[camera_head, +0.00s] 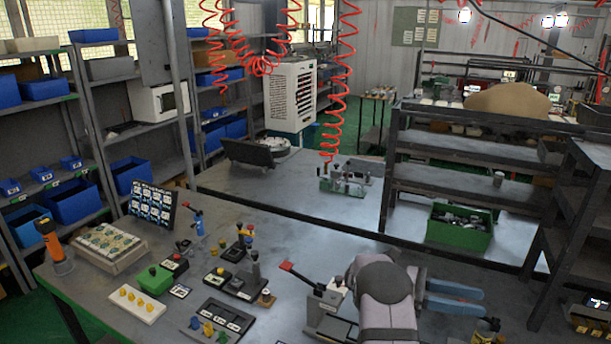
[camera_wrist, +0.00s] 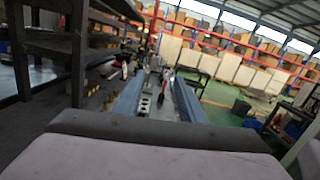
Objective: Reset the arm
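My gripper (camera_head: 478,303) is at the lower right of the head view, with its two blue fingers pointing right above the front table. In the wrist view its fingers (camera_wrist: 158,88) stand apart, with a clear gap between them. No held object shows between the fingertips. A grey metal fixture with a red lever (camera_head: 318,287) stands just left of my wrist and is partly covered by it. Valve blocks with dark bases (camera_head: 237,283) and knobs stand on the table further left.
The front table (camera_head: 262,215) also holds a tray of parts (camera_head: 108,246), a white block with yellow knobs (camera_head: 135,304) and an orange-black tool (camera_head: 54,246). A dark shelf rack (camera_head: 455,182) with a green crate (camera_head: 459,238) stands behind my gripper. Red coiled hoses hang above.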

